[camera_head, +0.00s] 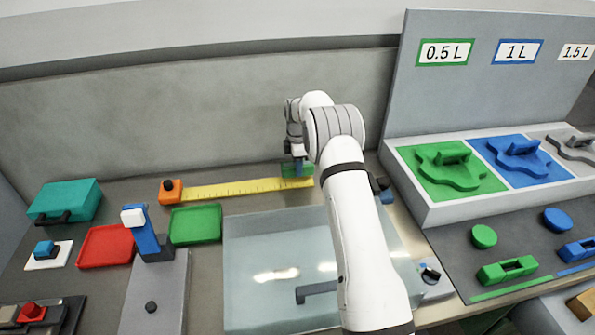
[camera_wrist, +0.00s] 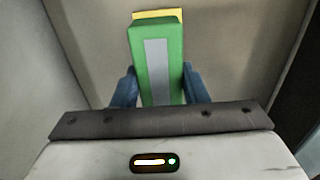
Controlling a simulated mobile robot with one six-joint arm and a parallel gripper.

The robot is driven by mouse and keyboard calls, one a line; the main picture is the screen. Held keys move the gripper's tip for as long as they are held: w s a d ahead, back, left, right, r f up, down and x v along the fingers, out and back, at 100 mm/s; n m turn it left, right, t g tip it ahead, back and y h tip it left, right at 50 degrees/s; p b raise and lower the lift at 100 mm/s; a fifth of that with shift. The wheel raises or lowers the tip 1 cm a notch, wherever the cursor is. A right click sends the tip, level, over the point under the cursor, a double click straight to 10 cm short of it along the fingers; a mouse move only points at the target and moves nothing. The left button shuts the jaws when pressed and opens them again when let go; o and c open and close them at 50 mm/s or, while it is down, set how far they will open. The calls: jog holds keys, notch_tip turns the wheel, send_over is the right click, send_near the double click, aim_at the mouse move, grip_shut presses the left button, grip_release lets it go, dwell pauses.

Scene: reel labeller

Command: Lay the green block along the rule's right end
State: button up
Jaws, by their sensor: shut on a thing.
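The yellow rule (camera_head: 235,188) lies on the bench near the back wall, with an orange block and dark knob (camera_head: 170,190) at its left end. The green block (camera_head: 287,171) is at the rule's right end, on its far side. My gripper (camera_head: 298,168) is shut on the green block from above and hides part of it. In the wrist view the green block (camera_wrist: 142,48), with a grey strip on its face, sits between my blue fingers (camera_wrist: 158,88). A bit of yellow (camera_wrist: 158,14) shows past its far end. I cannot tell whether the block touches the bench or rule.
A clear-topped panel (camera_head: 260,240) lies in front of the rule. Green (camera_head: 196,224) and red (camera_head: 106,246) trays and a teal case (camera_head: 66,200) are at left. A raised board with green and blue shapes (camera_head: 465,215) stands close at right.

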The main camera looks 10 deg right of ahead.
jog(key=shift+f+p, duration=0.3)
jog(key=shift+f, duration=1.25)
jog(key=shift+f, duration=0.1)
jog(key=o, duration=1.1)
